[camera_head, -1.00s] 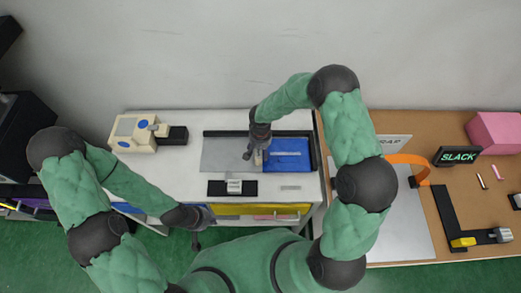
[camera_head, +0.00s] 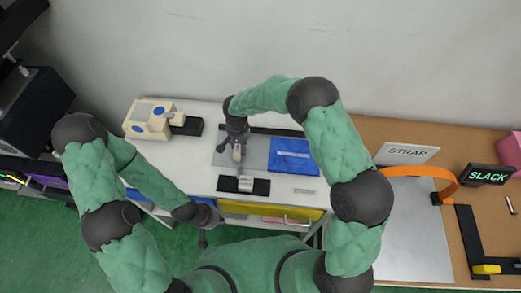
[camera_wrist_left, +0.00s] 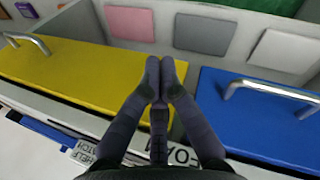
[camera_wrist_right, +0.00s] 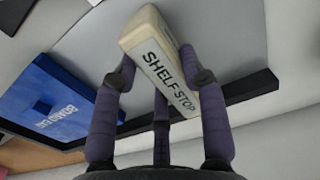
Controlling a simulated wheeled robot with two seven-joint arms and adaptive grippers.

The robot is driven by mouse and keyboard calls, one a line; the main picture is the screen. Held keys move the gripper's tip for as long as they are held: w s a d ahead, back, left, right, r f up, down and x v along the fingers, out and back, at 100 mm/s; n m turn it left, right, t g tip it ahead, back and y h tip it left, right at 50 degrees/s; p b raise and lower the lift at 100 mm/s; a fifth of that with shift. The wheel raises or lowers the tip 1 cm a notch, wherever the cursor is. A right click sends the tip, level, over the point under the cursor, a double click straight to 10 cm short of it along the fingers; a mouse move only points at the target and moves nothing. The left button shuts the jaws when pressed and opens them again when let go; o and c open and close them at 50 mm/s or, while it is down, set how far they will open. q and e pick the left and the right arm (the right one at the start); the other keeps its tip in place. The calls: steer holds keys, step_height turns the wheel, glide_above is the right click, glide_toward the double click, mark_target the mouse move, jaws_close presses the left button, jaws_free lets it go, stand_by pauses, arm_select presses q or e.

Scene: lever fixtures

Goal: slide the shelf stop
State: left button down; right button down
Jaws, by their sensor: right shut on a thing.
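The shelf stop (camera_wrist_right: 165,65) is a cream block with a black-lettered label, seen close up in the right wrist view. In the head view it is a small pale piece (camera_head: 238,153) on the grey plate, left of the blue panel (camera_head: 293,157). My right gripper (camera_head: 236,147) is shut on the shelf stop; its fingers (camera_wrist_right: 162,82) sit on either side of the block. My left gripper (camera_head: 203,232) is in front of the cabinet, away from the stop. In the left wrist view its fingertips (camera_wrist_left: 160,72) are together and empty.
A cream box (camera_head: 149,119) with a lever stands at the back left. A black fixture (camera_head: 244,186) lies in front of the plate. Yellow (camera_wrist_left: 75,75) and blue (camera_wrist_left: 255,115) drawers with handles are below my left gripper. An orange strap (camera_head: 420,172) is at right.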

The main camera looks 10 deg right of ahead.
steer(key=a, duration=0.2)
steer(key=w+a+b, duration=0.1)
steer(key=a, duration=0.4)
steer(key=shift+w+f+b, duration=0.2)
steer(key=shift+w+b, duration=0.1)
steer(key=shift+w, duration=0.1)
steer(key=shift+w+a+r, duration=0.1)
steer(key=shift+w+a, duration=0.05)
steer(key=shift+a, duration=0.45)
steer(key=c, duration=0.7)
jaws_free()
steer(key=shift+w+a, duration=0.1)
steer(key=shift+a, duration=0.1)
steer(key=shift+d+r, duration=0.1)
steer(key=shift+r, duration=0.05)
steer(key=shift+r, duration=0.25)
step_height(320, 180, up, 11)
steer(key=shift+r, duration=0.2)
